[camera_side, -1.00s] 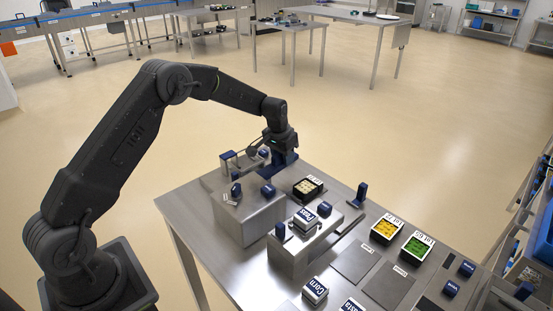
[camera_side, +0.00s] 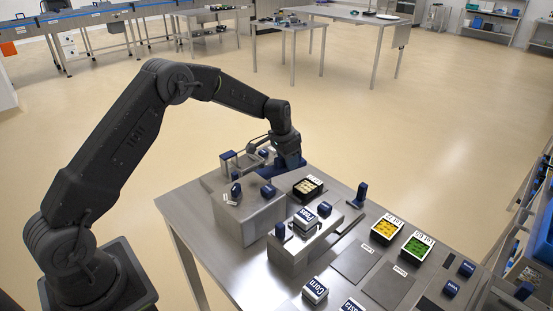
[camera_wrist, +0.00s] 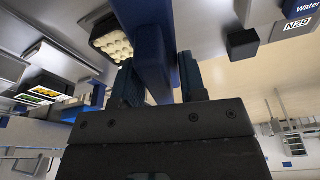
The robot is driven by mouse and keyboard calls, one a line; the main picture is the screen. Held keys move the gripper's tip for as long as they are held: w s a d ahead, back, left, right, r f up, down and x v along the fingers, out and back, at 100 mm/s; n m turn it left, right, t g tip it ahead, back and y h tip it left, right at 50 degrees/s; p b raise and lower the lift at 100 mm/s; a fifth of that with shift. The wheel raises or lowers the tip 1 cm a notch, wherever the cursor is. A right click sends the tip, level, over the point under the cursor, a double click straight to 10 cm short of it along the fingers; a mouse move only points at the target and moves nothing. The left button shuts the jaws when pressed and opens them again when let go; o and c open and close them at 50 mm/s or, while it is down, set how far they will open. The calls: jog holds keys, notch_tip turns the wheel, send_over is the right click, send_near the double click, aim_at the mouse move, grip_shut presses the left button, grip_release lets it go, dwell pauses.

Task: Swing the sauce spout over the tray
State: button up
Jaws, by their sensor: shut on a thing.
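My gripper (camera_side: 291,163) is at the back edge of the steel table. In the wrist view my gripper (camera_wrist: 156,85) has its fingers on both sides of a blue upright bar (camera_wrist: 150,50), which looks like the sauce spout's handle. A black tray (camera_side: 296,192) with pale round pieces sits just in front of my gripper. The tray also shows in the wrist view (camera_wrist: 96,35), left of the blue bar. I cannot tell whether the spout's outlet is above it.
A steel block with blue knobs (camera_side: 250,222) stands left of the tray. A blue post (camera_side: 360,195) rises to the right. Yellow-filled (camera_side: 387,229) and green-filled (camera_side: 418,246) trays lie farther right.

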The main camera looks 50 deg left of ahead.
dwell(0.3)
jog(key=shift+s+d+m, duration=0.3)
jog(key=shift+d+m, duration=0.35)
jog(key=shift+m, duration=0.45)
jog(key=shift+s+d+m+g+h, duration=0.3)
jog(key=shift+d+m, duration=0.25)
jog(key=shift+m, duration=0.45)
jog(key=shift+s+d+m, duration=0.45)
jog(key=shift+d+m, duration=0.05)
jog(key=shift+m, duration=0.5)
jog(key=o, duration=0.5)
